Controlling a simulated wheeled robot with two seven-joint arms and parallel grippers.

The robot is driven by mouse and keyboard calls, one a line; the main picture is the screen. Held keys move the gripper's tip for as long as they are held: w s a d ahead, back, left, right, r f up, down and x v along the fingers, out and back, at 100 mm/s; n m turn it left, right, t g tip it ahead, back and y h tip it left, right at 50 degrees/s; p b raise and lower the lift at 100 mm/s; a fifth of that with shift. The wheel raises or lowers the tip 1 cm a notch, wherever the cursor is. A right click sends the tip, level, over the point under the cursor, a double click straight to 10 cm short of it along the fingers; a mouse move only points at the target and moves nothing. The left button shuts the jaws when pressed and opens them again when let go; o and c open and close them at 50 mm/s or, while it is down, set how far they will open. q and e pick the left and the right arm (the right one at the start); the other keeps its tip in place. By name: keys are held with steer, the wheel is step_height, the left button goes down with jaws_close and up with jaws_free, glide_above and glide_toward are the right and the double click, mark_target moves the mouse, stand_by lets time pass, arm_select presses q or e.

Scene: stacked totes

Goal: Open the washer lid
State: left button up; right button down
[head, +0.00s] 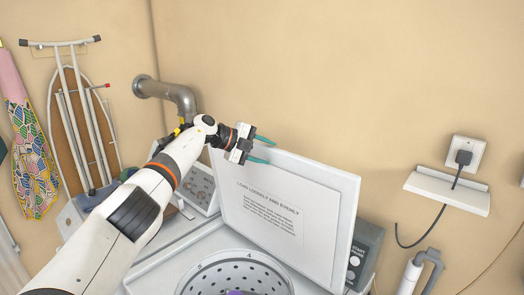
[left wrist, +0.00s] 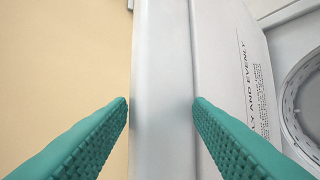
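The washer lid (head: 290,215) is a white panel with printed text, standing raised at the back of the washer (head: 165,265). The drum (head: 235,275) shows below it, with something purple inside at the bottom edge. My left gripper (head: 264,151) is at the lid's top left edge, with its teal fingers apart. In the left wrist view my open fingers (left wrist: 160,103) point at the lid's edge (left wrist: 165,60), with the lid's printed face to the right. I cannot tell whether a finger touches the lid. My right gripper is not in view.
A grey pipe (head: 170,92) comes out of the wall behind my left arm. A control panel (head: 365,250) is right of the lid. A wall shelf (head: 447,193) and a plugged-in cable (head: 463,158) are farther right. An ironing board (head: 25,135) leans at left.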

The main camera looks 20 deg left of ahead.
arm_select(q)
steer(key=shift+f, duration=0.2)
steer(key=shift+s+a+r+b, duration=0.15)
steer(key=shift+s+a+b, duration=0.05)
steer(key=shift+a+b, duration=0.15)
steer(key=b+v, duration=0.5)
steer(key=v, duration=0.6)
steer(key=shift+r, duration=0.3)
